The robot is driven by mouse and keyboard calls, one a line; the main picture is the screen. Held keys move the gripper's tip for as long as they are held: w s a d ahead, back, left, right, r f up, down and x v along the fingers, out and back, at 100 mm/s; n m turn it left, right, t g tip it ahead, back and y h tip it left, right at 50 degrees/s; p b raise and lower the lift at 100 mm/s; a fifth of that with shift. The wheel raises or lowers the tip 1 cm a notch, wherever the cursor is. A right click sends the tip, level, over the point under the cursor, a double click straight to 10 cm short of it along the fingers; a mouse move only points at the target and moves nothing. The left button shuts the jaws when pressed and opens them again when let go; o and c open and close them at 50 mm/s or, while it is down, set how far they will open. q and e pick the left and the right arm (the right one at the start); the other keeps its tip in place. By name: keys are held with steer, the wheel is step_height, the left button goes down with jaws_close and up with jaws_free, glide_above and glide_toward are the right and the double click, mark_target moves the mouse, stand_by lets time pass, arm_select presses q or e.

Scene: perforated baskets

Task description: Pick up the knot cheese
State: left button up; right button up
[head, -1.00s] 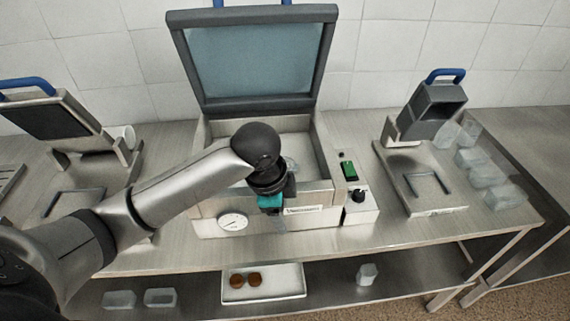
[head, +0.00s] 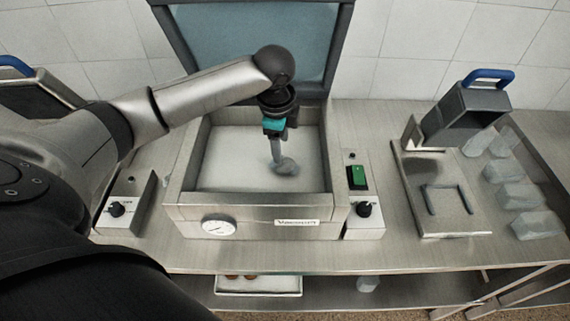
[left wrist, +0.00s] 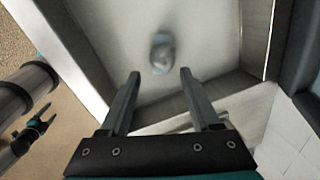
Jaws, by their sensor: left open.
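A small grey, rounded lump, which seems to be the knot cheese (head: 287,167), lies on the pale floor of the open vacuum machine's chamber (head: 225,165). It also shows, blurred, in the left wrist view (left wrist: 162,55), just beyond the fingertips and between their lines. My left gripper (head: 275,158) points down into the chamber beside the lump. In the left wrist view its two fingers (left wrist: 160,74) are apart with nothing between them. My right gripper (left wrist: 42,120) shows small at the left of the left wrist view, away from the chamber; its jaw opening is unclear.
The chamber's walls (head: 190,150) surround the lump, and the raised lid (head: 250,45) stands behind. A sealing device (head: 465,115) and several clear containers (head: 520,195) are at the right. A tray (head: 258,287) with brown pieces lies on the shelf below.

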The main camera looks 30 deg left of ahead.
mark_target(283, 162)
arm_select(q)
steer(key=f, duration=0.3)
steer(key=shift+w+a+f, duration=0.1)
steer(key=shift+w+f, duration=0.15)
steer(key=shift+w, duration=0.15)
steer(key=shift+f, duration=0.15)
steer(key=shift+w+f, duration=0.1)
steer(key=shift+f, duration=0.25)
steer(key=f, duration=0.3)
steer(key=shift+w+a+f, duration=0.1)
steer(key=shift+w+f, duration=0.15)
steer(key=shift+w, duration=0.1)
steer(key=shift+f, duration=0.4)
arm_select(e)
steer(key=shift+w+a+f, duration=0.1)
steer(key=shift+w+f, duration=0.1)
steer(key=shift+w, duration=0.75)
steer(key=shift+s, duration=0.1)
arm_select(q)
steer(key=shift+w+r, duration=0.1)
jaws_close()
